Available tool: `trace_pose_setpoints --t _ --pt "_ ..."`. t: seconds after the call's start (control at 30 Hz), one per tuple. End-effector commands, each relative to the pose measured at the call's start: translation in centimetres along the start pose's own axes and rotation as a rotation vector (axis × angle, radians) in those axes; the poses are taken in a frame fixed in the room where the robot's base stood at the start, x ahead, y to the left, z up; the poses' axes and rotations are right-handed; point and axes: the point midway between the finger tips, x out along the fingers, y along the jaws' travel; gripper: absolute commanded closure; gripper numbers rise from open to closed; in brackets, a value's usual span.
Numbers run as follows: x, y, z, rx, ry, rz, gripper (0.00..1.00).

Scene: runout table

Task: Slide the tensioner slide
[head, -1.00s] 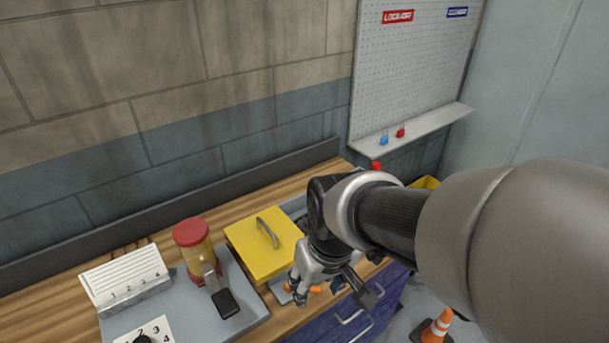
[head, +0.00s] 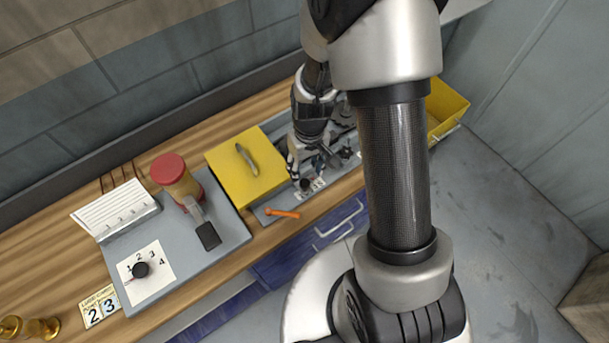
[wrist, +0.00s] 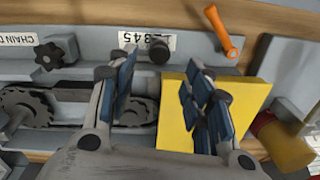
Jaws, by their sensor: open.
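The tensioner slide seems to be the small dark knob (wrist: 158,50) beside a numbered scale plate (wrist: 135,40) on the grey machine bed. In the head view the knob (head: 305,184) sits just below my gripper (head: 308,172). My gripper (wrist: 162,62) is open and empty, its blue-padded fingers spread wide. In the wrist view the knob appears between the fingertips; I cannot tell its height gap from them. The chain and toothed sprockets (wrist: 22,105) lie behind it, partly hidden by the left finger.
A yellow cover with a handle (head: 222,170) stands beside my gripper. An orange lever (head: 282,213) lies near the front edge. A black star knob (wrist: 48,55) is along the bed.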

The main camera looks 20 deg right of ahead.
Motion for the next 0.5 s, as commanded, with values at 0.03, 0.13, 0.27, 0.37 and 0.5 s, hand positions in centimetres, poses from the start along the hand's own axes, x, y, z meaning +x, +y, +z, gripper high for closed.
trace_pose_setpoints --t 0.03,0.13,0.27,0.37,0.5 --pt "1.3 0.0 0.1 -0.001 -0.004 -0.001 0.54" --pt "3.3 0.0 0.1 0.0 -0.004 -0.001 0.54" --pt "5.2 0.0 0.0 0.0 -0.001 0.0 0.54" --pt "6.2 0.0 0.0 -0.001 -0.001 0.0 0.54" --pt "6.8 0.0 0.0 0.0 0.001 0.0 0.54"
